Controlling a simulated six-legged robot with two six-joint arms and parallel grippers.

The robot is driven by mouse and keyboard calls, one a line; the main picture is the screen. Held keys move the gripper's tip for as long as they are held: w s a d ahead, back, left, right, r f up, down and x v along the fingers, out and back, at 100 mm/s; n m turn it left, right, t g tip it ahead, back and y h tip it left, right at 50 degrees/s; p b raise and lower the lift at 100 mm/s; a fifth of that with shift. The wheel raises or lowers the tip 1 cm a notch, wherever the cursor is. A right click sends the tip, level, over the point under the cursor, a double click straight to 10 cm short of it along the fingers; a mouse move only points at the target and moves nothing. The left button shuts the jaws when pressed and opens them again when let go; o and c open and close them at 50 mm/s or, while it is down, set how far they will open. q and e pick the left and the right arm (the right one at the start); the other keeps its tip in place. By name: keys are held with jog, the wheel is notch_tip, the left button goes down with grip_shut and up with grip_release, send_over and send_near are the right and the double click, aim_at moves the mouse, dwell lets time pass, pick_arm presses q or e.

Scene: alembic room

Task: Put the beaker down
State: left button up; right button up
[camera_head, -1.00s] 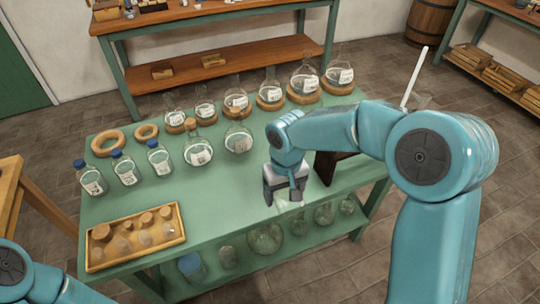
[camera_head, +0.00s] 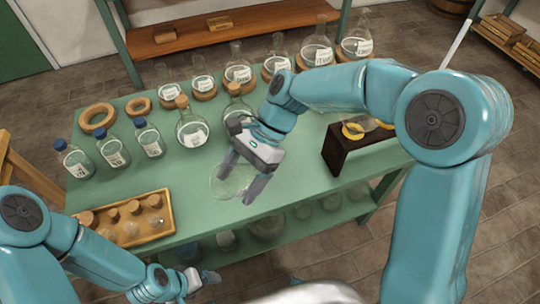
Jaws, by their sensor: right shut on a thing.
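A clear glass beaker (camera_head: 230,182), seen as a pale round outline, is between the fingers of my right gripper (camera_head: 237,187). The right gripper is shut on it, over the front middle of the green table (camera_head: 188,197). The glass is so transparent that I cannot tell whether its base touches the tabletop. My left gripper (camera_head: 200,279) is low in front of the table, beside its front edge. Its fingers are too small and angled to tell whether they are open.
Blue-capped bottles (camera_head: 113,149) and corked flasks (camera_head: 191,130) stand behind and left. Labelled flasks on cork rings (camera_head: 203,88) line the back. A wooden tray (camera_head: 168,208) is front left, a dark stand (camera_head: 339,151) right. Bare tabletop lies around the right gripper.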

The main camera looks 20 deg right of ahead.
aim_at(241, 166)
jog(key=w+m+t+y+b, duration=0.1)
jog(key=m, duration=0.1)
jog(key=w+m+t+y+b, duration=0.1)
jog(key=m+t+y, duration=0.1)
jog(key=shift+a, duration=0.1)
jog(key=shift+w+d+f+m+t+y+b, duration=0.2)
jog(key=shift+w+d+m+t+y+b, duration=0.2)
jog(key=shift+m+t, duration=0.2)
jog(key=shift+w+d+f+m+t+y+b, duration=0.15)
jog(key=shift+w+d+m+t+y+b, duration=0.2)
jog(key=shift+w+m+t, duration=0.2)
jog(key=w+d+f+m+t+y+b, duration=0.3)
jog(key=w+d+f+m+t+b, duration=0.15)
jog(key=d+t, duration=0.35)
jog(key=shift+m, duration=0.3)
jog(key=f+b, duration=0.2)
jog(key=f, duration=0.1)
jog(key=f+b, duration=0.2)
jog(key=f, duration=0.1)
jog(key=shift+s+a+f+b, duration=0.2)
jog(key=shift+f+b, duration=0.1)
jog(key=shift+f, duration=0.1)
jog(key=shift+f+b, duration=0.3)
jog(key=shift+f, duration=0.15)
